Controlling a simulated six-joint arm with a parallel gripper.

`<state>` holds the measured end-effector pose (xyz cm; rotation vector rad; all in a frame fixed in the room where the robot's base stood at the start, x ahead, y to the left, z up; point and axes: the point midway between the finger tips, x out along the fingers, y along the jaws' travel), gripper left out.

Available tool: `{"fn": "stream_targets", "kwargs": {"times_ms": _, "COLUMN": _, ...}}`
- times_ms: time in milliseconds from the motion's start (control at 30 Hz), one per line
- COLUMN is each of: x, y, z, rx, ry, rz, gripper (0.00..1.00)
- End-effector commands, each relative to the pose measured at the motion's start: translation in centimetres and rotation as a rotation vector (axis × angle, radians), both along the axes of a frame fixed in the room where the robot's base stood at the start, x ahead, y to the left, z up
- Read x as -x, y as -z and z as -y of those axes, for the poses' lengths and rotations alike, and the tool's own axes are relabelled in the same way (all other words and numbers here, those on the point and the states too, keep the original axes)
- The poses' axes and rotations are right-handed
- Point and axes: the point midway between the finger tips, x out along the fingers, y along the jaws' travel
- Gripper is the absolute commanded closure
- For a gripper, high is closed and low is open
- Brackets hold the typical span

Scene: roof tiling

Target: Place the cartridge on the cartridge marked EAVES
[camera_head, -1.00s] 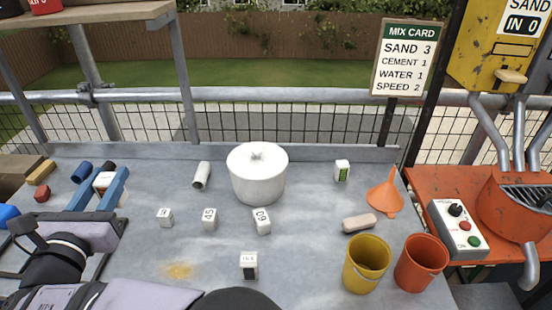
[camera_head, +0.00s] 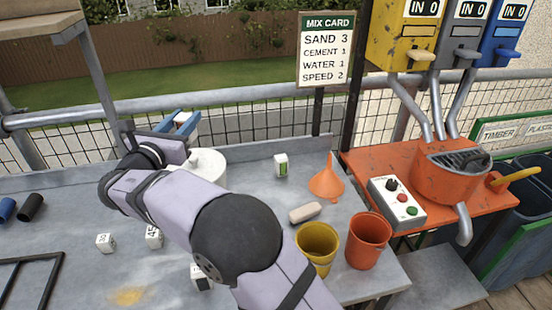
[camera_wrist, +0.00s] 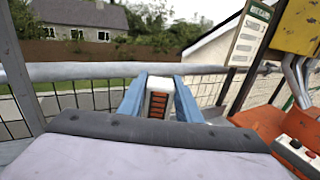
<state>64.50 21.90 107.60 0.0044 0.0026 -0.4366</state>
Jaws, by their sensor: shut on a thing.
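My gripper (camera_head: 177,122) is raised above and behind the white pot, its blue fingers pointing away. In the wrist view it is shut on a white cartridge (camera_wrist: 158,83) with an orange-striped dark panel, held upright before the railing. On the bench stand white cartridges: one with a green panel (camera_head: 281,166) at the back right, one marked 30 (camera_head: 105,243), one marked 45 (camera_head: 152,238), and one with a dark panel (camera_head: 200,277) partly behind my arm. I cannot read EAVES on any of them.
The white pot (camera_head: 212,160) is partly behind my arm. An orange funnel (camera_head: 327,183), a beige rounded block (camera_head: 305,212), a yellow bucket (camera_head: 317,246) and an orange bucket (camera_head: 368,240) stand right. Bench around the green-panel cartridge is fairly clear. A mixer (camera_head: 450,172) is farther right.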

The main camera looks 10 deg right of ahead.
Motion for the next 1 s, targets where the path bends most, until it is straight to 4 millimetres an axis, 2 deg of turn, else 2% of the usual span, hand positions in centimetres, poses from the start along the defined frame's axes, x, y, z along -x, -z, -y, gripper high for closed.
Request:
{"fn": "stream_targets", "kwargs": {"times_ms": 33, "x": -1.2, "y": 0.0, "z": 2.7, "rx": 0.0, "ry": 0.041, "rz": 0.001, "gripper": 0.92}}
{"fn": "stream_targets", "kwargs": {"times_ms": 300, "x": -5.2, "y": 0.0, "z": 15.2, "rx": 0.003, "ry": 0.212, "rz": 0.001, "gripper": 0.92}}
{"fn": "stream_targets", "kwargs": {"times_ms": 400, "x": -5.9, "y": -0.1, "z": 19.3, "rx": 0.004, "ry": 0.265, "rz": 0.001, "gripper": 0.92}}
{"fn": "stream_targets", "kwargs": {"times_ms": 500, "x": -6.3, "y": -0.1, "z": 22.3, "rx": 0.005, "ry": 0.303, "rz": 0.001, "gripper": 0.92}}
{"fn": "stream_targets", "kwargs": {"times_ms": 700, "x": -6.5, "y": -0.1, "z": 26.2, "rx": 0.006, "ry": 0.353, "rz": 0.001, "gripper": 0.92}}
{"fn": "stream_targets", "kwargs": {"times_ms": 800, "x": -6.6, "y": 1.7, "z": 26.0, "rx": 0.009, "ry": 0.351, "rz": -0.006, "gripper": 0.92}}
{"fn": "stream_targets", "kwargs": {"times_ms": 1000, "x": -6.5, "y": 4.2, "z": 26.0, "rx": 0.006, "ry": 0.35, "rz": -0.001, "gripper": 0.92}}
